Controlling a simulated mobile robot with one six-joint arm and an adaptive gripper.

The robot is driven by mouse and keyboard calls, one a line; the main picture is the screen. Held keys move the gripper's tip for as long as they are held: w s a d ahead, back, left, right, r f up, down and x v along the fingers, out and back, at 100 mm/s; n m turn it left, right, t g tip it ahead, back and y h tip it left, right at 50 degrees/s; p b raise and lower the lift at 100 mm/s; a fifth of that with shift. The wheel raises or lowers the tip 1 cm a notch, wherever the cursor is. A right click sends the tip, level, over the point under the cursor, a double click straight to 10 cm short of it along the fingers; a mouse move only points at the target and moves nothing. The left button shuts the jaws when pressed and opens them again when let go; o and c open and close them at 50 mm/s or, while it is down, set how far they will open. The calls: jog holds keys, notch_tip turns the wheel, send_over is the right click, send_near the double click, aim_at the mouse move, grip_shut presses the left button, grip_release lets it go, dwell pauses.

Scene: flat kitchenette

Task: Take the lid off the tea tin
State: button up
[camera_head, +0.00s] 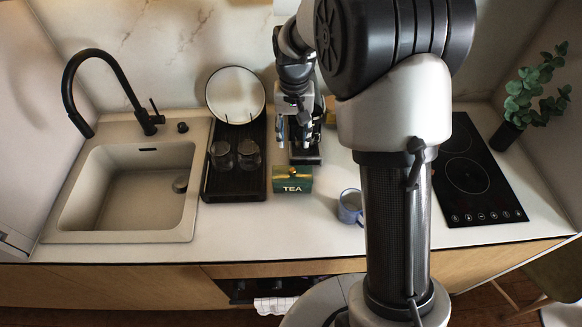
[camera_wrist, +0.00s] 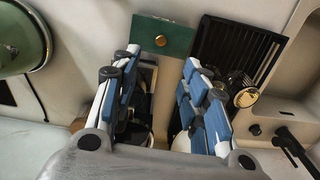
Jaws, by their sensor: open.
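The tea tin (camera_head: 292,185) is a green box with "TEA" in white on its front, standing upright on the counter. Its green lid (camera_head: 292,172) with a small brass knob is on it. In the wrist view the lid (camera_wrist: 178,38) and its round brass knob (camera_wrist: 160,41) show at the top, just beyond the fingertips. My gripper (camera_head: 294,132) is open and empty, pointing down above and behind the tin, apart from it. In the wrist view its blue-padded fingers (camera_wrist: 162,62) are spread wide, with the knob roughly in line with the gap.
A black drying rack (camera_head: 222,186) with two glasses and a plate stands left of the tin, beside the sink (camera_head: 130,190). A blue mug (camera_head: 350,207) stands to the right. A dark appliance (camera_head: 305,154) is behind the tin. The counter in front is clear.

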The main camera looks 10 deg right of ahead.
jog(key=b, duration=0.1)
send_over(293, 170)
notch_tip(293, 170, down, 9)
jog(key=shift+w+f, duration=0.1)
jog(key=shift+f, duration=0.05)
notch_tip(293, 170, down, 5)
jog(key=shift+a+f+b, duration=0.1)
jog(key=shift+b, duration=0.55)
jog(key=shift+c, duration=0.2)
grip_shut()
